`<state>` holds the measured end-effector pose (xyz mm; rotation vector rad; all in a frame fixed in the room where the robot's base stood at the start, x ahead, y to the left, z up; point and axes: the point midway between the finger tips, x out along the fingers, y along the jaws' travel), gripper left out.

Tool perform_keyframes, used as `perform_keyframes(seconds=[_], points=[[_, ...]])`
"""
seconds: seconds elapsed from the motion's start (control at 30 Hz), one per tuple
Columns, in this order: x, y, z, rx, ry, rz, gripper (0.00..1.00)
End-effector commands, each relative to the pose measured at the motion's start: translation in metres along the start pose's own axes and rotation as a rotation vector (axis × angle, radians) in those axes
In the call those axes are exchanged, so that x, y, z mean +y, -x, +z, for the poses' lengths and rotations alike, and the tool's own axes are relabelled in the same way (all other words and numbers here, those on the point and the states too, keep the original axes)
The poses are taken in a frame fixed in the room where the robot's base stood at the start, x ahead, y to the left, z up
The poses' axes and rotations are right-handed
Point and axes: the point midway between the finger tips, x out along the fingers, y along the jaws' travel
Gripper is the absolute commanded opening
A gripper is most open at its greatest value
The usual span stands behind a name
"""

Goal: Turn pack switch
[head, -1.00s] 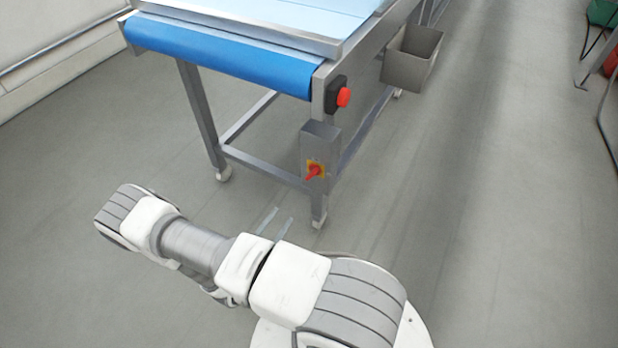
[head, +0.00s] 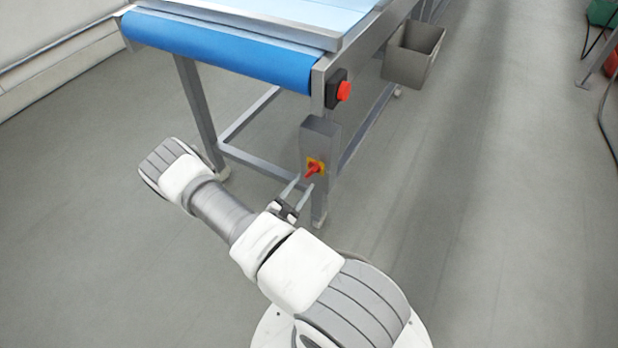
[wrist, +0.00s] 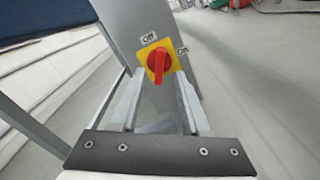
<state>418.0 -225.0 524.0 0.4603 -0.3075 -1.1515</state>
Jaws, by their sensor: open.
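The pack switch is a red rotary handle (head: 314,168) on a yellow plate, fixed to a grey box (head: 318,142) on the conveyor's front leg. In the wrist view the red handle (wrist: 159,64) stands about upright, slightly tilted, with small labels at the upper left and right of the yellow plate. My gripper (head: 300,187) is open and empty, its fingers pointing at the switch from just in front and slightly below. In the wrist view the two fingers (wrist: 158,95) lie to either side below the handle, apart from it as far as I can tell.
A red push button (head: 344,91) on a black base sits above the box. The conveyor's blue belt (head: 220,50) and metal frame are behind. A grey bin (head: 412,55) hangs on the conveyor's right side.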

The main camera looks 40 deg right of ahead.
Motion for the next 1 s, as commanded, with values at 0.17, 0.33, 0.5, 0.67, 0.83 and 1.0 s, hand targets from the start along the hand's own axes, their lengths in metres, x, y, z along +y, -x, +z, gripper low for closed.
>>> perform_keyframes(seconds=[0.17,0.33,0.5,0.67,0.83,1.0], points=[[0.000,-0.030,-0.001,-0.002,-0.004,-0.001,0.46],[0.000,-0.044,0.000,-0.001,-0.002,0.000,0.46],[0.001,-0.047,0.000,0.000,-0.001,0.001,0.46],[0.001,-0.047,0.000,0.000,-0.001,0.001,0.46],[0.001,-0.047,0.000,0.000,-0.001,0.001,0.16],[0.001,-0.047,0.000,0.000,-0.001,0.001,0.00]])
